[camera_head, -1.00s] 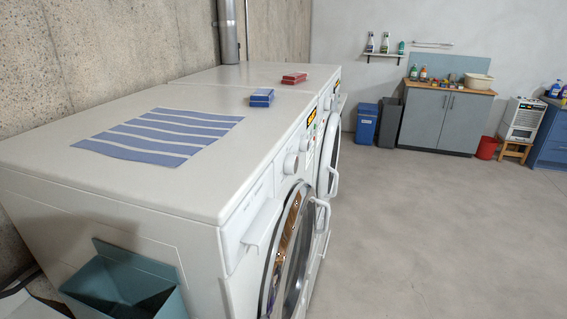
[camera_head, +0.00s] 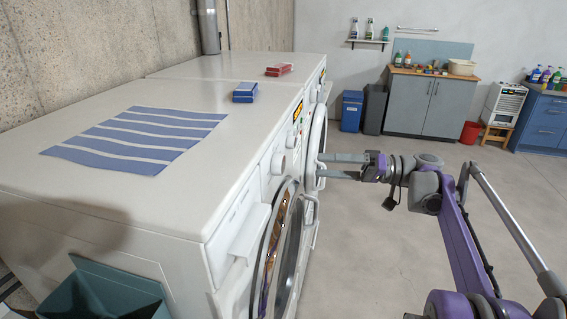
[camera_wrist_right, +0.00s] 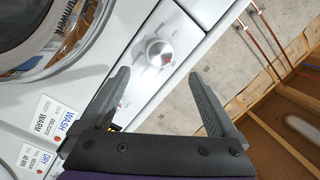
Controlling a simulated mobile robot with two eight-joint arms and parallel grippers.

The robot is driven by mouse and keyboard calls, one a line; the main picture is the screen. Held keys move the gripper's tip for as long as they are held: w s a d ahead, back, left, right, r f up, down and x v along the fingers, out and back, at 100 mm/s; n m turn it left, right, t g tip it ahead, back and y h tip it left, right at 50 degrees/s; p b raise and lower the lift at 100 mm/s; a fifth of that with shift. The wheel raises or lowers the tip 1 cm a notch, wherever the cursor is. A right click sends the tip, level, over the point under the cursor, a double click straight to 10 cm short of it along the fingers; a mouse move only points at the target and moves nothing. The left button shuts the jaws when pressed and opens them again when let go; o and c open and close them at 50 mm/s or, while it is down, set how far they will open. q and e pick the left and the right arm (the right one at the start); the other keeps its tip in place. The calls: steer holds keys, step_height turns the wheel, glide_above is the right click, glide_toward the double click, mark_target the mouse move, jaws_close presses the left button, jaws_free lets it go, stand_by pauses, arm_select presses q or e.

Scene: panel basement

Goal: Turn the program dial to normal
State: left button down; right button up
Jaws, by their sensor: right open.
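The program dial (camera_wrist_right: 159,52) is a round silver knob on a white control panel in the right wrist view. In the head view, a white knob (camera_head: 278,162) sits on the front panel of the near washing machine (camera_head: 225,172). My right gripper (camera_head: 321,166) is open and empty, in front of the machines and pointing at their fronts. In the right wrist view its fingers (camera_wrist_right: 157,74) spread to either side of the dial's line, apparently short of it. My left gripper is out of view.
A second machine (camera_head: 235,66) stands behind the near one. A striped cloth (camera_head: 135,138), a blue box (camera_head: 245,92) and a red box (camera_head: 279,69) lie on top. Labels reading WASH (camera_wrist_right: 62,118) and DRY show below the dial. The floor at right is clear.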

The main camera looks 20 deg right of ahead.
mark_target(284, 164)
steer(key=x, duration=0.9)
steer(key=shift+p, duration=0.35)
steer(key=c, duration=1.4)
steer(key=shift+m, duration=0.3)
steer(key=m, duration=0.3)
steer(key=shift+f+m, duration=0.1)
steer(key=shift+m, duration=0.2)
steer(key=m+t, duration=0.1)
steer(key=m, duration=0.4)
steer(key=shift+s+f+y, duration=0.1)
steer(key=shift+y, duration=0.2)
